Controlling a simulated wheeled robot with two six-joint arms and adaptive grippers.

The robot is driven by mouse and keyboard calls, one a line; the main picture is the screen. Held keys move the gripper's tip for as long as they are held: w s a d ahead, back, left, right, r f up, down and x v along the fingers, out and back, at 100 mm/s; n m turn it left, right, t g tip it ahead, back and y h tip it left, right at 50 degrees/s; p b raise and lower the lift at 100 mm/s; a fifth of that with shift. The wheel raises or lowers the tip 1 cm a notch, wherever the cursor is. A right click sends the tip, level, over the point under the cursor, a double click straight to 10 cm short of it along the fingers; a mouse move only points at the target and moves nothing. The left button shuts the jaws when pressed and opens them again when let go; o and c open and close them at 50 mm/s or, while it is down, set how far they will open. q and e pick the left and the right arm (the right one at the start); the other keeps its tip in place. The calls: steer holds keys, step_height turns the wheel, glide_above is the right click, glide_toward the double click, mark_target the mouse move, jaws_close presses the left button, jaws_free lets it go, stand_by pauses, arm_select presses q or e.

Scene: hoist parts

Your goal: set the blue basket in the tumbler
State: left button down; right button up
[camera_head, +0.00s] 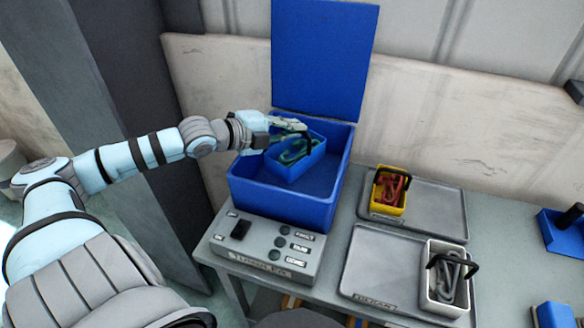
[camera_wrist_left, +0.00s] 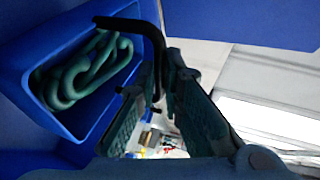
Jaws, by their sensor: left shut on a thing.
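The tumbler (camera_head: 275,200) is a blue open-topped box with its lid (camera_head: 322,60) standing up at the back. The blue basket (camera_head: 312,158) holds green metal parts (camera_head: 298,150) and is within the tumbler's opening, tilted; I cannot tell if it touches the floor. My left gripper (camera_head: 292,127) reaches in over the tumbler's left rim and is shut on the basket's black handle (camera_wrist_left: 155,38). In the left wrist view the basket (camera_wrist_left: 95,120) hangs at the left beside the fingers. My right gripper is not in view.
A control panel (camera_head: 262,250) with knobs and buttons is in front of the tumbler. To the right, grey trays (camera_head: 440,205) (camera_head: 385,248) hold a yellow basket (camera_head: 380,203) of red parts and a white basket (camera_head: 436,290) of grey parts. A pale wall (camera_head: 440,120) stands behind.

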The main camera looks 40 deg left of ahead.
mark_target(301, 149)
arm_select(q)
steer(key=f, duration=0.2)
steer(key=shift+w+f, duration=0.2)
steer(key=shift+f, duration=0.2)
steer(key=f+b, duration=0.1)
steer(key=f, duration=0.2)
steer(key=shift+s+f+b, duration=0.1)
steer(key=shift+s+b, duration=0.1)
steer(key=shift+b, duration=0.1)
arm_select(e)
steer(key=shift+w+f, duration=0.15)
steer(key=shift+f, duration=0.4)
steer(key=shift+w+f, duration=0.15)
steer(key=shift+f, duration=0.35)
arm_select(q)
steer(key=shift+f, duration=0.2)
steer(key=c, duration=1.7)
jaws_free()
steer(key=shift+d+r, duration=0.1)
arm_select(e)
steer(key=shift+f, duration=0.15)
